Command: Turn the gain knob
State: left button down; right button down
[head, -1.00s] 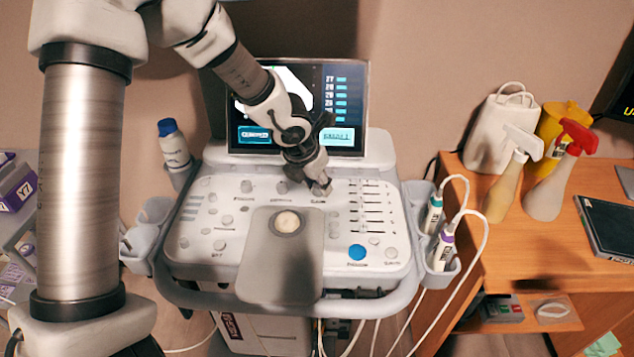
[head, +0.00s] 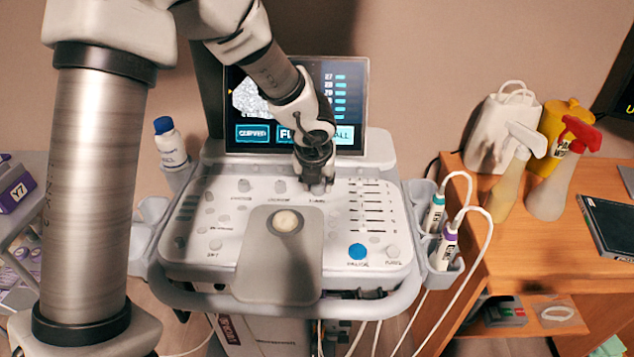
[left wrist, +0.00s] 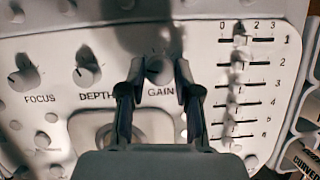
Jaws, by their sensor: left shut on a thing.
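The gain knob (left wrist: 159,70) is a round grey-white knob above the printed word GAIN on the console panel. In the left wrist view my left gripper (left wrist: 158,80) has one dark finger on each side of it, shut on the knob. In the head view my left gripper (head: 316,186) reaches down to the top row of the panel, and its fingers mostly hide the knob. The depth knob (left wrist: 88,68) and the focus knob (left wrist: 24,75) sit to the left of it. My right gripper is not in view.
The slider bank (head: 372,207) lies just right of the gain knob. The screen (head: 345,100) stands behind the panel, partly covered by my arm. A white bottle (head: 170,145) stands at the left and probes (head: 444,243) hang at the right. A wooden desk (head: 520,245) holds spray bottles.

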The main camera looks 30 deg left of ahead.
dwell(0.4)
pick_arm(q)
jog(key=c, duration=0.8)
grip_release()
jog(key=shift+f, duration=0.1)
jog(key=v, duration=1.2)
jog(key=shift+w, duration=0.15)
